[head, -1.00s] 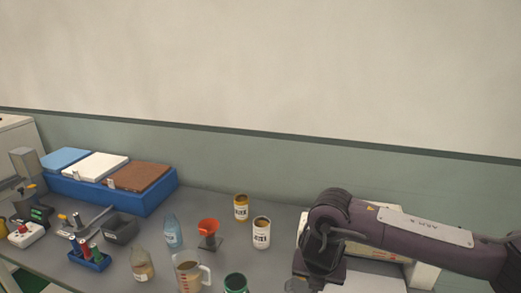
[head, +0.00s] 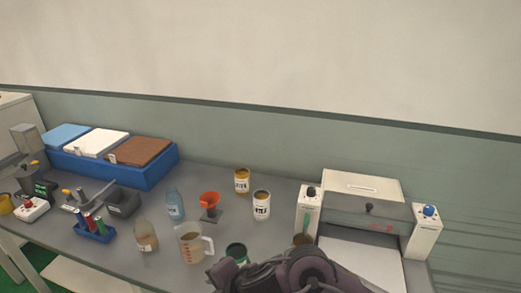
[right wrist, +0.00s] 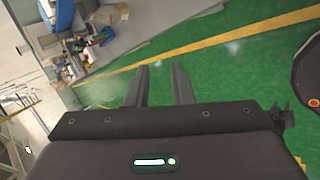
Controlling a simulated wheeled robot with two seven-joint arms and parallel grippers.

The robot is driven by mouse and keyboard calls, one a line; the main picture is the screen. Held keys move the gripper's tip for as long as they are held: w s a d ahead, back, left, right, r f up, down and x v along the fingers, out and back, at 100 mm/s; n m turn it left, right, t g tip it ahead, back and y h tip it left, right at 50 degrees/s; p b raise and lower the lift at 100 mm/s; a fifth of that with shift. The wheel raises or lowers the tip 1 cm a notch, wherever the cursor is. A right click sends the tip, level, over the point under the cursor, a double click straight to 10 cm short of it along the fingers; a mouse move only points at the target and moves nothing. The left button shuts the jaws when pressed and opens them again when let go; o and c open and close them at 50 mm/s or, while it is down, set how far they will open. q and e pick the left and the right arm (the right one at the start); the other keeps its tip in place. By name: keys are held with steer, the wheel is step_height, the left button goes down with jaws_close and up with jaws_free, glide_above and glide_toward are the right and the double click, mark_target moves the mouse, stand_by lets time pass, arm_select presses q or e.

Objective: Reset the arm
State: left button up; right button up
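My right arm (head: 290,272) shows at the bottom edge of the head view, in front of the table; its gripper is out of that view. In the right wrist view my right gripper (right wrist: 160,82) has its two fingers apart with nothing between them, above the green floor (right wrist: 215,65). My left arm and gripper are not in view.
In the wrist view, a yellow line (right wrist: 215,43) crosses the floor.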

steer(key=s+d+r+m+t+h, duration=0.1)
steer(key=d+r+m+t+h, duration=0.1)
steer(key=d+m, duration=0.95)
steer(key=s+d+f+m+g+h, duration=0.2)
steer(key=s+d+f+m, duration=0.2)
steer(key=s+d+m, duration=0.4)
steer(key=s+d+f+m+g+h, duration=0.25)
steer(key=s+d+f+m, duration=0.3)
steer(key=d, duration=0.45)
step_height(320, 180, down, 35)
steer(key=s+g+b, duration=0.1)
steer(key=b, duration=0.5)
steer(key=s+d+f+b, duration=0.1)
steer(key=s+f, duration=0.8)
steer(key=f, duration=0.2)
steer(key=s+d+f+g+b, duration=0.1)
steer(key=s+f+b, duration=0.1)
steer(key=s+f, duration=0.8)
steer(key=shift+s+d+f+b, duration=0.15)
steer(key=shift+d+f+b, duration=0.15)
steer(key=shift+d+f, duration=0.1)
